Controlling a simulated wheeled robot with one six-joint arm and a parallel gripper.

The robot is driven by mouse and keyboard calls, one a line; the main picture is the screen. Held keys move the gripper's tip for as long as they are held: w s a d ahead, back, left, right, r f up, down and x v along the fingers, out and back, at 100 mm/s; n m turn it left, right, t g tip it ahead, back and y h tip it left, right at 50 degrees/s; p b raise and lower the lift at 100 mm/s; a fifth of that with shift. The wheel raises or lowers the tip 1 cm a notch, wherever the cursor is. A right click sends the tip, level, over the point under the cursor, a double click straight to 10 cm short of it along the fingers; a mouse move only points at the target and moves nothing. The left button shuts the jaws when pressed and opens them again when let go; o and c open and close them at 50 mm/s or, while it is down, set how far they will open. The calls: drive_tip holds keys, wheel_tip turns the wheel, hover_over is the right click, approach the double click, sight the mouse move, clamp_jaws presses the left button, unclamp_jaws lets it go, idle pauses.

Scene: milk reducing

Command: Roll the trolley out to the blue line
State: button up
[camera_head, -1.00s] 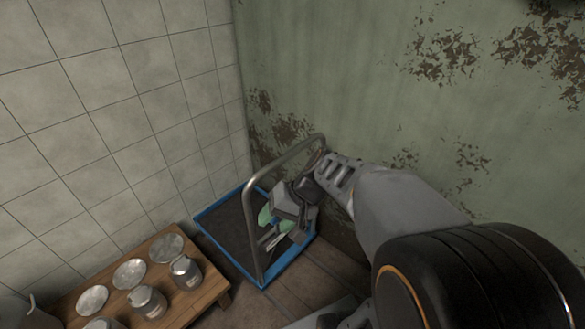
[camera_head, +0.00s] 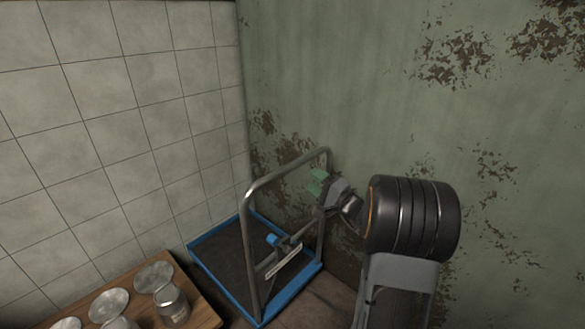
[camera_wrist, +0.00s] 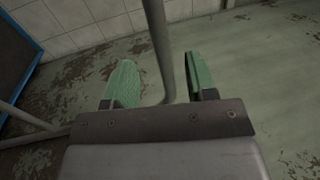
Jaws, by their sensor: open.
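The trolley has a dark platform with a blue rim (camera_head: 215,286) and stands in the corner. Its grey tube handle (camera_head: 249,225) rises at the near end, with a crossbar carrying a pale label and a small blue part. My gripper (camera_head: 317,182) is at the handle's right upright, below the top bend. In the wrist view, the green fingers of my gripper (camera_wrist: 162,82) are open, with a handle tube (camera_wrist: 163,45) passing between them. Gaps show on both sides of the tube; I cannot tell whether it touches the gripper body. No blue line on the floor is in view.
A wooden bench (camera_head: 203,309) with metal lids and a can (camera_head: 172,304) stands left of the trolley. A tiled wall (camera_head: 120,130) and a peeling green wall (camera_head: 370,90) meet behind it. Some floor (camera_head: 332,298) shows at the front right.

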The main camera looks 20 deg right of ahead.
sight(292, 166)
drive_tip(key=shift+x, duration=4.7)
clamp_jaws()
